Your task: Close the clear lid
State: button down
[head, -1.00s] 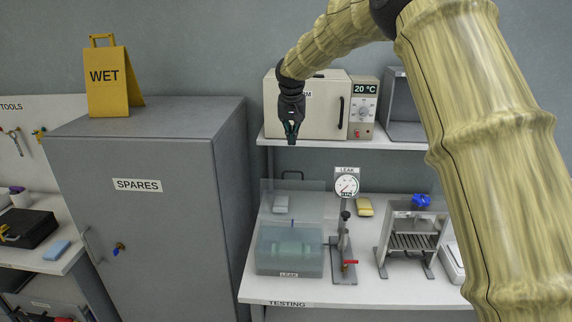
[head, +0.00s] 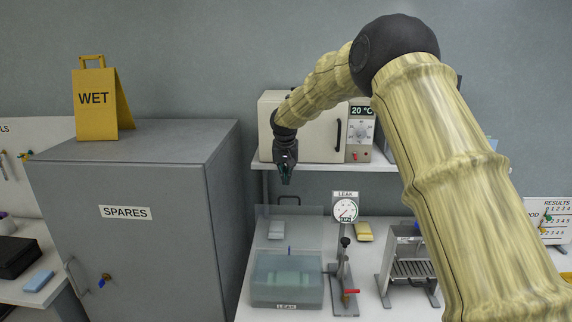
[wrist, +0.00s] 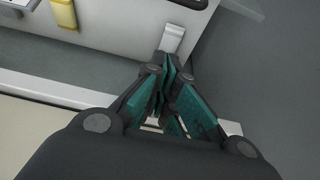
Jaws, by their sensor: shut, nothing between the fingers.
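The clear tank (head: 287,283), labelled LEAK, sits on the testing bench with bluish water and a pale greenish object inside. My gripper (head: 286,180) hangs above and behind the lid, in front of the upper shelf's edge, apart from the lid. In the wrist view my gripper (wrist: 166,98) has its teal fingers together with nothing between them. The lid is not clear in that view.
A pressure gauge stand (head: 345,210) stands right of the tank. A steel press with a blue knob (head: 408,258) is further right. A yellow block (head: 364,232) lies behind the gauge. The oven (head: 312,150) rests on the shelf above. The SPARES cabinet (head: 125,214) borders the left.

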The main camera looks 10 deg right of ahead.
jog(key=s+f+p, duration=0.1)
jog(key=s+a+f+p, duration=0.1)
jog(key=s+p, duration=0.1)
jog(key=shift+f, duration=0.3)
dwell(0.3)
jog(key=shift+s, duration=0.15)
jog(key=shift+d, duration=0.1)
